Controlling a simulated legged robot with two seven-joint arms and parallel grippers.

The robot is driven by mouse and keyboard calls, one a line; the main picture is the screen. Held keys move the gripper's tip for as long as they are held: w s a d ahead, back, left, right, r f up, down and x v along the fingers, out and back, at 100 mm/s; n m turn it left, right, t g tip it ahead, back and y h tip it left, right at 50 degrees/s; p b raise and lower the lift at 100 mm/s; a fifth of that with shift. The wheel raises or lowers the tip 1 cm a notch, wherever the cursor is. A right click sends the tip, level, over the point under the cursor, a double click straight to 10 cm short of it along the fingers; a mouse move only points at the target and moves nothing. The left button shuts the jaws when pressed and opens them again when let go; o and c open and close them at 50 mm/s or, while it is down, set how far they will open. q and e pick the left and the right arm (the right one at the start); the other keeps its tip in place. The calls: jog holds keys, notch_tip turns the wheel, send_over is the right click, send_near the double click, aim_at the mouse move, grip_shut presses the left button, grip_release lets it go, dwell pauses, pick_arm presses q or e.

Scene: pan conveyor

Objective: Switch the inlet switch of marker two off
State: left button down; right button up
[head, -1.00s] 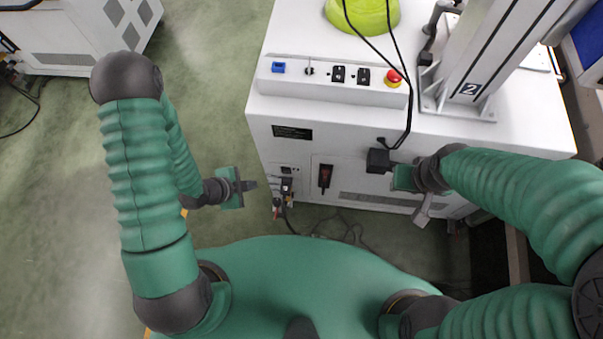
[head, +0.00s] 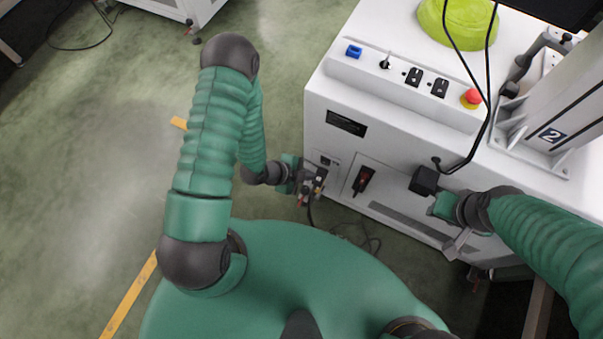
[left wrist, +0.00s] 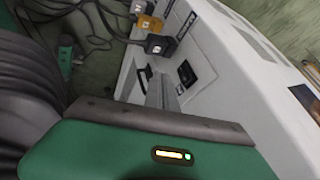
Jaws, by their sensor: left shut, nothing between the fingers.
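In the left wrist view a black rocker-like part (left wrist: 186,74) shows on the white panel. My left gripper (head: 312,181) is shut and empty, its fingertips close to the panel; contact is unclear. My right gripper (head: 440,205) is by a black box (head: 424,180); its jaws are unclear.
Labelled plugs (left wrist: 160,44) and cables crowd beside the panel in the left wrist view. On the machine's top edge are a blue switch (head: 354,51), black sockets and a red button (head: 473,97). Cables lie on the floor below.

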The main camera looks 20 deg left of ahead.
aim_at(325, 164)
pick_arm(q)
jog(key=w, duration=0.1)
jog(key=w+f, duration=0.1)
jog(key=w, duration=0.2)
jog(key=shift+d+f+b, duration=0.2)
jog(key=shift+d+b, duration=0.1)
jog(key=shift+b, duration=0.1)
jog(key=shift+w+d+r, duration=0.2)
jog(key=shift+w+d, duration=0.05)
jog(key=shift+w, duration=0.25)
jog(key=shift+a, duration=0.1)
jog(key=shift+w+r, duration=0.1)
jog(key=shift+w, duration=0.15)
jog(key=shift+r, duration=0.1)
